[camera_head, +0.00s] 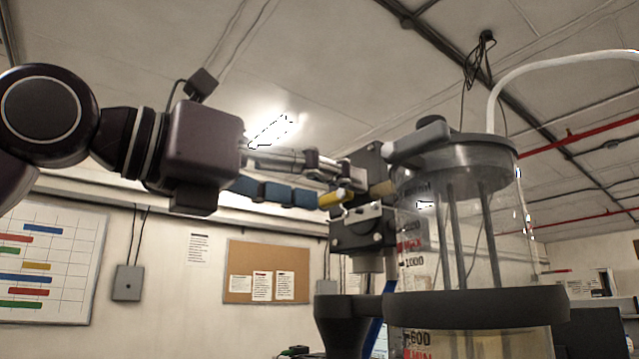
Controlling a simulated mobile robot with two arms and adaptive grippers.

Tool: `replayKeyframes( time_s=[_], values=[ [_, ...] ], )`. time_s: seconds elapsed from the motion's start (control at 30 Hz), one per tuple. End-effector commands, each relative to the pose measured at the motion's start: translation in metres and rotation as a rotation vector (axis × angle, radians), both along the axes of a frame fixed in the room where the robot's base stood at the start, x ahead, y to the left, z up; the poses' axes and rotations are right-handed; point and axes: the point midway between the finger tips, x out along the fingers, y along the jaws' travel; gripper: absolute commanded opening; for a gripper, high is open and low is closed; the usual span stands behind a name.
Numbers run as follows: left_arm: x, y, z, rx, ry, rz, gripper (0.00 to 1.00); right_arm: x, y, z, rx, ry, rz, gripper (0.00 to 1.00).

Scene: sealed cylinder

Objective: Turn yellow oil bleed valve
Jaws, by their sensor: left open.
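The small yellow valve handle (333,199) shows in the head view on the left side of the clear cylinder (450,225), beside a dark fitting block. My left gripper (331,186) comes in from the left with its fingers reaching up to the valve. It is open, with its metal finger parts just above the yellow handle. I cannot tell whether a finger touches the handle, as they overlap in the picture. The fingers partly cover the valve's mounting. My right gripper is not in view.
The cylinder has a dark lid arm (420,145), a dark lower ring (475,307) and a white hose (560,58) arching from its top right. A corkboard (267,272) and a whiteboard (45,265) hang on the wall behind. The space below my left arm looks clear.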

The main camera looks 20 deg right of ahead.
Motion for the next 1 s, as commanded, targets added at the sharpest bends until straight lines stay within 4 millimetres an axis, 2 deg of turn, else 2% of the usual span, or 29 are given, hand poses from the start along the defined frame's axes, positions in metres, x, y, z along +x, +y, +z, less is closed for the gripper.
replayKeyframes(
  time_s=[0.1,0.47,0.77,1.0],
  values=[
    [0.000,0.000,-0.001,0.001,0.000,0.000,0.55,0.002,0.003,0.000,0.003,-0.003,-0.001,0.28],
    [0.000,0.000,-0.001,0.001,0.000,0.000,0.16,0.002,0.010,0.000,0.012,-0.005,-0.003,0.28],
    [0.000,0.000,0.001,0.012,-0.030,0.000,0.15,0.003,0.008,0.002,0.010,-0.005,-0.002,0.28],
    [-0.001,0.000,0.004,0.056,-0.152,0.001,0.15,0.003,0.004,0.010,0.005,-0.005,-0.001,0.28]
  ],
)
